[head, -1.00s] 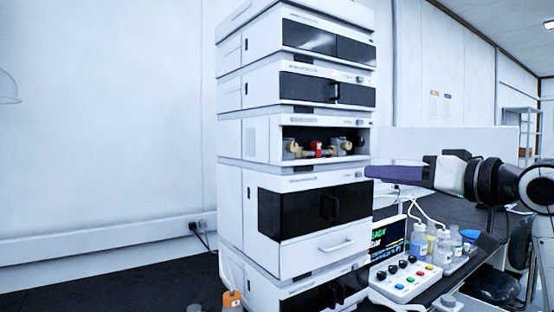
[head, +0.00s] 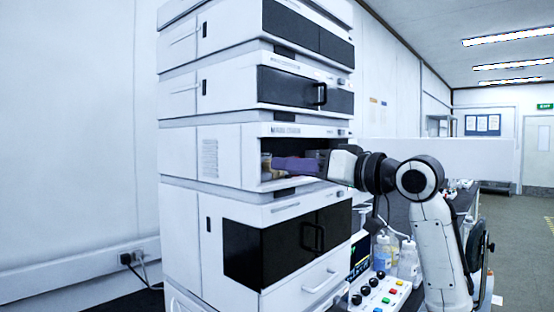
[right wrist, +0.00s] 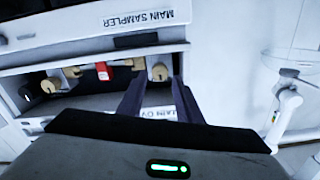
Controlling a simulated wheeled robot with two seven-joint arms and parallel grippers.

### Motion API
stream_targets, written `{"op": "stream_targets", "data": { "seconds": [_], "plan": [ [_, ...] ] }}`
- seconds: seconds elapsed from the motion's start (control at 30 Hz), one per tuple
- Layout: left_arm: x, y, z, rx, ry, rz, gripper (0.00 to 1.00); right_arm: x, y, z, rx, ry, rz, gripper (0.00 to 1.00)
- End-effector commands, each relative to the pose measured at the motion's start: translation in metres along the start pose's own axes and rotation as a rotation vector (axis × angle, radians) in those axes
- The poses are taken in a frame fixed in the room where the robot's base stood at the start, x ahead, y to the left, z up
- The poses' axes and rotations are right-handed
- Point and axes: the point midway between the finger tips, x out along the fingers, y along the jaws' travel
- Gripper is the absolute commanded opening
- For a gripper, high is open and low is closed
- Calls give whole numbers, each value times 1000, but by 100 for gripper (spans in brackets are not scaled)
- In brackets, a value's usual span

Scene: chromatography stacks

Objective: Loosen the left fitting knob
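The left fitting knob (head: 267,166) is a tan, round knob at the left end of the open, dark bay in the middle module (head: 225,152) of the stack. My right gripper (head: 275,163) has its purple fingers reaching into that bay, with the tips at the knob and partly covering it. In the right wrist view, which is turned over, the same knob (right wrist: 159,72) shows between and just beyond the tips of the open fingers (right wrist: 159,84). Whether a finger touches it I cannot tell. My left gripper is not in view.
In the right wrist view a red part (right wrist: 103,71) and more tan knobs (right wrist: 71,72) sit further along the bay. Closed dark-doored modules (head: 300,95) lie above and below. A control box (head: 372,296) and bottles (head: 383,253) stand at the lower right.

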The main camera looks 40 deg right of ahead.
Motion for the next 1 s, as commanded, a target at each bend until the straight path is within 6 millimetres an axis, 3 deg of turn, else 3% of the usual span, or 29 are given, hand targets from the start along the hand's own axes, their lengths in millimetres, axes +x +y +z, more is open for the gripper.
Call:
{"op": "stream_targets", "data": {
  "seconds": [0.23,0.6,0.8,1.0],
  "plan": [
    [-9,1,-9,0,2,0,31,32,-1,-2,1,1,-1,32],
    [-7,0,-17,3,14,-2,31,38,0,0,-1,0,1,32],
    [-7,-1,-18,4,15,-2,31,38,0,0,-1,0,0,2],
    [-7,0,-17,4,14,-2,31,38,0,0,-15,0,0,2]
  ]
}}
